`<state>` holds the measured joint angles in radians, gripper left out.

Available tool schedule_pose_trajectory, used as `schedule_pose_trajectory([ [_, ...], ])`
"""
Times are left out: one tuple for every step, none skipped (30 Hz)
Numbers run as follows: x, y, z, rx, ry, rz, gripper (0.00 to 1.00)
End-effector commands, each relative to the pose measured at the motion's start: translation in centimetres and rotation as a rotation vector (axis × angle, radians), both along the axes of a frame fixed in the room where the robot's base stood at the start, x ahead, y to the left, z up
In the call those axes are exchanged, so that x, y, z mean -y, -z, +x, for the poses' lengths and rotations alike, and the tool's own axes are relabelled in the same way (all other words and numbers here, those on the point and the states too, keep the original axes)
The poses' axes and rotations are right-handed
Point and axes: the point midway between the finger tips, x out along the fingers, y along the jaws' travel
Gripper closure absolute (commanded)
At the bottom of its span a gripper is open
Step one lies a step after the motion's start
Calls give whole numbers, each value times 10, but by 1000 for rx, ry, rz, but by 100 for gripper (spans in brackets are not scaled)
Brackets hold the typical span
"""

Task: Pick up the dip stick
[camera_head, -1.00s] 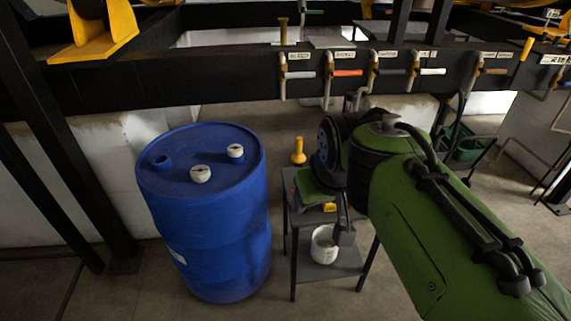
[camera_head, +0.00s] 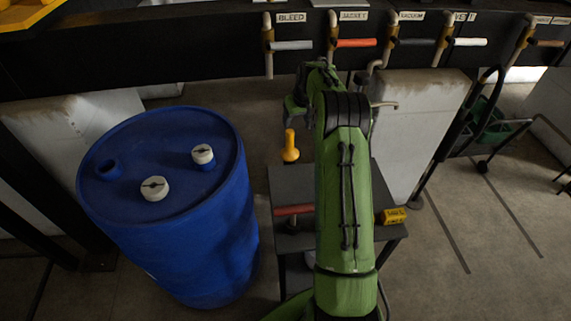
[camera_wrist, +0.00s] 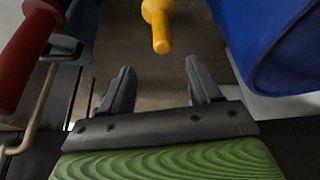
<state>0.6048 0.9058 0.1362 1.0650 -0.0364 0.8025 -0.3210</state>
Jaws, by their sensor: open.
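Nothing in view is clearly recognisable as a dip stick. A yellow knobbed, stick-like piece (camera_head: 290,147) shows upright by the back left of the small table, and I cannot tell whether it is the dip stick. In the wrist view the yellow piece (camera_wrist: 160,24) lies beyond my fingertips, roughly between them and apart from them. My gripper (camera_wrist: 158,68) is open with nothing between its fingers. In the head view my arm hides most of the gripper, which is above and behind the table.
A blue drum (camera_head: 180,235) with white caps (camera_head: 155,188) stands left. The small dark table (camera_head: 290,180) carries a red-handled thing (camera_head: 293,210) and a yellow block (camera_head: 394,216). Labelled valves with a white handle (camera_head: 292,45) and a red handle (camera_head: 356,43) line the beam behind.

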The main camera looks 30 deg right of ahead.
Motion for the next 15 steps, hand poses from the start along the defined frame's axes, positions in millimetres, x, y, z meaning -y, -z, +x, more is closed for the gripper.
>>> schedule_pose_trajectory([
  [0,17,5,-4,-2,3,37],
  [0,24,8,-4,-1,4,37],
  [1,34,12,-4,-1,4,37],
  [1,41,15,-4,-1,3,37],
  [2,48,18,-4,-1,3,37],
  [2,57,21,-4,-1,3,37],
  [3,62,24,-3,-1,2,37],
  [3,68,26,-3,-1,2,37],
  [4,73,29,-3,-1,2,37],
  [4,76,30,-2,-1,2,37],
  [4,78,31,-2,0,1,37],
  [4,82,33,-2,0,1,37],
  [4,85,34,-2,-1,2,37],
  [4,89,36,-3,-1,2,37],
  [4,97,39,-4,-1,3,37],
])
